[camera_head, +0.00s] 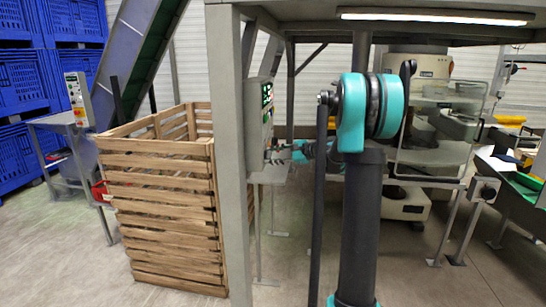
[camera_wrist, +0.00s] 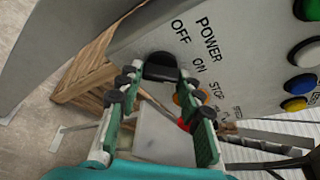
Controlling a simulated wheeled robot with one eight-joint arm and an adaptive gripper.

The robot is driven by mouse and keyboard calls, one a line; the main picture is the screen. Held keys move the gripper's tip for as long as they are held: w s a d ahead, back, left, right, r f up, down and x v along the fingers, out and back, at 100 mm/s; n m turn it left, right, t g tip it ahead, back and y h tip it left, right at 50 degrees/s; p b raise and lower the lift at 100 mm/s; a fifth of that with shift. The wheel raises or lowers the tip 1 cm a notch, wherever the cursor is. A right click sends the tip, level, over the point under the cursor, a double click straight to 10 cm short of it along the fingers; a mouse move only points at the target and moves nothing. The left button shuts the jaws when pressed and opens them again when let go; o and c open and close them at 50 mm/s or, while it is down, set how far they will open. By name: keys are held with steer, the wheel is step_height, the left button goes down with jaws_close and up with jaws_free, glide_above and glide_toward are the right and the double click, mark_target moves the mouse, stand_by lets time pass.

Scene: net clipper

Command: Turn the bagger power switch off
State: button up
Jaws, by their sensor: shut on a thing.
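The power switch (camera_wrist: 160,67) is a black rotary knob on a light grey panel (camera_wrist: 240,60). The words POWER, OFF and ON are printed beside it, tilted in the wrist view. My gripper (camera_wrist: 160,80) is at the knob, with one green finger on each side, shut on it. I cannot tell which label the knob points to. In the head view my gripper (camera_head: 284,153) reaches the side of the control box (camera_head: 266,97) with the green display. The knob is hidden there, and my arm covers part of the area.
Yellow, blue, white and green buttons (camera_wrist: 305,55) sit close to the switch at the right. A wooden crate (camera_head: 165,200) and a grey post (camera_head: 232,160) stand left of the box. Blue bins (camera_head: 22,80) are stacked at far left. Open floor (camera_head: 85,260) shows at lower left.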

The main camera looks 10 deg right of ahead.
steer(key=shift+f+n+t+y, duration=0.1)
steer(key=shift+n+t+y, duration=0.65)
steer(key=shift+n, duration=2.1)
steer(key=shift+f+n+t+y, duration=0.1)
steer(key=shift+n+t+y, duration=0.65)
steer(key=shift+n, duration=2.05)
steer(key=shift+n+t+y, duration=0.3)
steer(key=shift+n+y, duration=0.8)
steer(key=shift+n, duration=1.75)
steer(key=o, duration=1.2)
steer(key=shift+c, duration=0.2)
steer(key=shift+s+d, duration=0.1)
steer(key=shift+d, duration=0.05)
steer(key=v, duration=1.1)
steer(key=shift+s+d+f, duration=0.15)
steer(key=shift+d, duration=0.1)
